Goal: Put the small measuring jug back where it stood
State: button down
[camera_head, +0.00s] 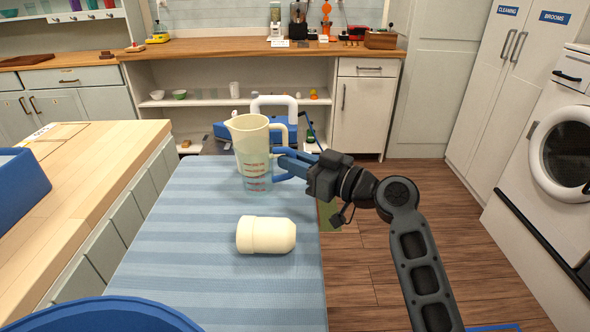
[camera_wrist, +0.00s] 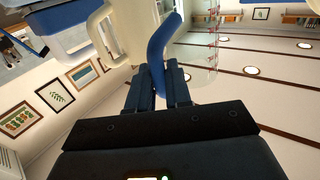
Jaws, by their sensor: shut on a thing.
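The small measuring jug (camera_head: 258,183) is clear with red markings and has a blue handle. My gripper (camera_head: 288,163) is shut on that handle, to the jug's right, above the far end of the striped table. In the wrist view the blue handle (camera_wrist: 160,45) lies between my fingertips (camera_wrist: 158,75), with the clear wall and red marks (camera_wrist: 208,50) to its right. The jug looks upright; I cannot tell whether its base touches the cloth. A larger cream jug (camera_head: 247,132) stands just behind, partly seen through the clear one.
A cream bottle-like container (camera_head: 266,235) lies on its side on the blue striped cloth (camera_head: 200,215). A blue rim (camera_head: 100,312) shows at the near edge. A wooden-topped counter (camera_head: 85,165) with a blue bin (camera_head: 20,185) is left. The cloth's left middle is clear.

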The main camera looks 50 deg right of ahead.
jog(key=shift+f, duration=1.2)
jog(key=shift+f, duration=0.15)
jog(key=c, duration=1)
grip_release()
jog(key=shift+c, duration=0.2)
jog(key=shift+r, duration=0.25)
jog(key=shift+s+f, duration=0.15)
jog(key=shift+s, duration=0.2)
jog(key=s+b, duration=0.2)
jog(key=s, duration=0.9)
jog(key=shift+s+d+b, duration=0.15)
jog(key=shift+d+b, duration=0.15)
jog(key=shift+d, duration=0.05)
